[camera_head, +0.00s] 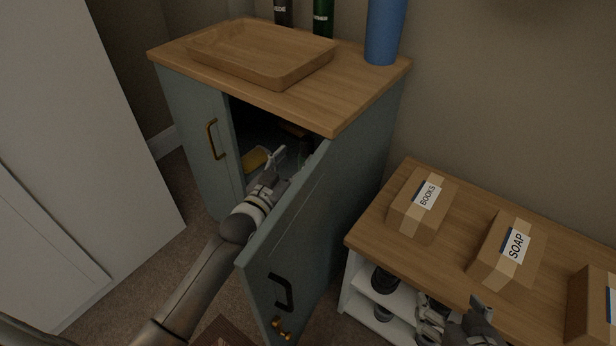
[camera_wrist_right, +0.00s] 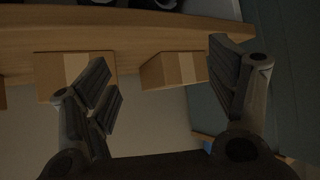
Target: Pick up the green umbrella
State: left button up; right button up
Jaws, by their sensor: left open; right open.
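I cannot make out a green umbrella for certain in either view. A dark green cylinder (camera_head: 323,18) with a pale label stands at the back of the cabinet top, cut off by the upper picture edge. My left gripper (camera_head: 276,158) is open at the cabinet's open doorway, behind the swung-out door. It appears empty, and the dark interior hides details around it. My right gripper (camera_head: 453,306) is open and low at the front of the shelf with boxes. Its two fingers also show in the right wrist view (camera_wrist_right: 162,62), with nothing between them.
The teal cabinet's right door (camera_head: 290,240) stands open beside my left arm. A wooden tray (camera_head: 262,52) and blue cylinder (camera_head: 384,32) stand on top. A yellow item (camera_head: 255,159) lies inside. Cardboard boxes (camera_head: 422,203) sit on the low shelf (camera_head: 372,230). A white wardrobe (camera_head: 85,130) stands left.

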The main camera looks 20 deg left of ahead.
aim_at(303, 150)
pick_arm(q)
jog(key=shift+w+d+b, duration=0.25)
jog(key=shift+w+b, duration=0.1)
jog(key=shift+w, duration=0.9)
jog(key=w, duration=0.1)
jog(key=w+b, duration=0.1)
jog(key=w, duration=0.2)
jog(key=shift+w+d+f+b, duration=0.1)
jog(key=shift+d+b, duration=0.2)
jog(key=shift+d, duration=0.05)
jog(key=shift+w, duration=0.2)
pick_arm(e)
jog(key=w+a+r+t+y, duration=0.2)
jog(key=w+r+t, duration=0.3)
jog(key=r, duration=0.5)
jog(key=shift+w+a+r+t, duration=0.2)
jog(key=shift+a+t, duration=0.3)
jog(key=shift+t, duration=0.4)
pick_arm(q)
grip_shut()
